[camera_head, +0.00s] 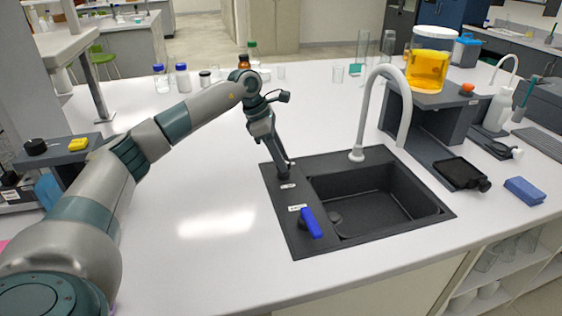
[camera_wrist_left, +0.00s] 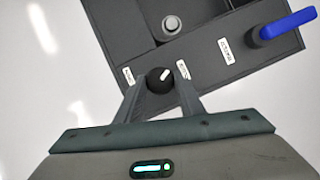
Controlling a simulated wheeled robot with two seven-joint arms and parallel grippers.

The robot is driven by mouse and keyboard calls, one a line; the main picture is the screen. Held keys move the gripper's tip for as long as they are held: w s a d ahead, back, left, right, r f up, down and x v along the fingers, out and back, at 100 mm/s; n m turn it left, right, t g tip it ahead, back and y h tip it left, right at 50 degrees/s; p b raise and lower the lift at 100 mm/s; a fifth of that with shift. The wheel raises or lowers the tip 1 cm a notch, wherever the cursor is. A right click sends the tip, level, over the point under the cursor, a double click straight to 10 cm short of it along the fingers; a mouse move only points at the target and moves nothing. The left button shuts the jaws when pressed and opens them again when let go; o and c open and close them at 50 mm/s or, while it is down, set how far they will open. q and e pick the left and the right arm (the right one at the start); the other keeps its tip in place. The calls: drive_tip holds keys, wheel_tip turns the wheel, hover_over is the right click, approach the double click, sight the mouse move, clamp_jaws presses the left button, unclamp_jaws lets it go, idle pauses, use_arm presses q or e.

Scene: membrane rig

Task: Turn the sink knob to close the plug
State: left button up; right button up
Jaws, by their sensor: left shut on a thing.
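My left gripper (camera_head: 285,167) reaches down to the far left part of the dark sink's rim (camera_head: 287,232). In the left wrist view its two fingers (camera_wrist_left: 160,98) stand on either side of the small black round sink knob (camera_wrist_left: 159,80), shut on it. The knob has a white pointer mark on top and a small white label on each side. In the head view the gripper mostly hides the knob. My right gripper is not in view.
A blue lever (camera_head: 312,222) sits on the same rim, nearer the front. A white curved faucet (camera_head: 365,110) rises behind the basin. A jar of yellow liquid (camera_head: 428,65) stands on a dark shelf to the right. The white counter left of the sink is clear.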

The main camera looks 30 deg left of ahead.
use_arm(q)
drive_tip(key=m+g, duration=0.1)
drive_tip(key=m, duration=0.1)
drive_tip(key=m+g+b, duration=0.1)
drive_tip(key=m, duration=0.2)
drive_tip(key=shift+w+m+h, duration=0.2)
drive_tip(key=shift+m+h, duration=0.1)
drive_tip(key=shift+h, duration=0.1)
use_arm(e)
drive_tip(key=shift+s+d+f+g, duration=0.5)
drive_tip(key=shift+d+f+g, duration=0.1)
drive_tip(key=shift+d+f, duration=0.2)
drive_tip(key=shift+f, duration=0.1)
use_arm(q)
drive_tip(key=o, duration=1.1)
drive_tip(key=shift+a, duration=0.1)
drive_tip(key=shift+c, duration=0.2)
drive_tip(key=shift+r, duration=0.1)
